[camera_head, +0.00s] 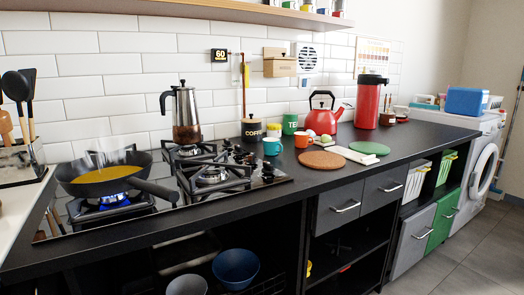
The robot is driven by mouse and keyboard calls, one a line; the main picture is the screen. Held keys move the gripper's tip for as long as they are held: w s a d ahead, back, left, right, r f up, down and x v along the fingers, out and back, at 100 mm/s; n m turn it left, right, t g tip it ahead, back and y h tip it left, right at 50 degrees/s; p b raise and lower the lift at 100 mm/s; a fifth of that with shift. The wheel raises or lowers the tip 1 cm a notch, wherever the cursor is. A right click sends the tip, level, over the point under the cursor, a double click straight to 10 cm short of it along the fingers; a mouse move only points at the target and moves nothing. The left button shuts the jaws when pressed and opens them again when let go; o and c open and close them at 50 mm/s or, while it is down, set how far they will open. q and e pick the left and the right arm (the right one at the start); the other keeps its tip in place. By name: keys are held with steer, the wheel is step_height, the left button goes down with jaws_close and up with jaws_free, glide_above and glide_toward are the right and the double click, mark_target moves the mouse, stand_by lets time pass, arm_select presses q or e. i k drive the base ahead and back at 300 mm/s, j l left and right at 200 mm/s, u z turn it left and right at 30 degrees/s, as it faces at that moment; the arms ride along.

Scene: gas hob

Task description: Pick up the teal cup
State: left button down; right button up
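The teal cup (272,146) stands upright on the dark counter, just right of the gas hob (215,177). An orange cup (304,139) stands a little to its right, and a black and yellow coffee canister (251,130) stands behind and to its left. The cup appears unobstructed from the front. Neither of my grippers shows in the head view.
A pan (103,174) with yellow contents sits over a lit blue flame, its handle pointing right. A brown round mat (322,161) and red kettle (322,115) are to the right. Counter in front is clear.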

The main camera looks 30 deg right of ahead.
mark_target(271, 145)
steer(key=i+l+u, duration=0.1)
steer(key=l, duration=0.25)
steer(key=i+l, duration=0.25)
steer(key=l, duration=0.15)
steer(key=i+l+u, duration=0.15)
steer(key=l, duration=0.2)
steer(key=i+l, duration=0.15)
steer(key=l, duration=0.25)
steer(key=u, duration=0.05)
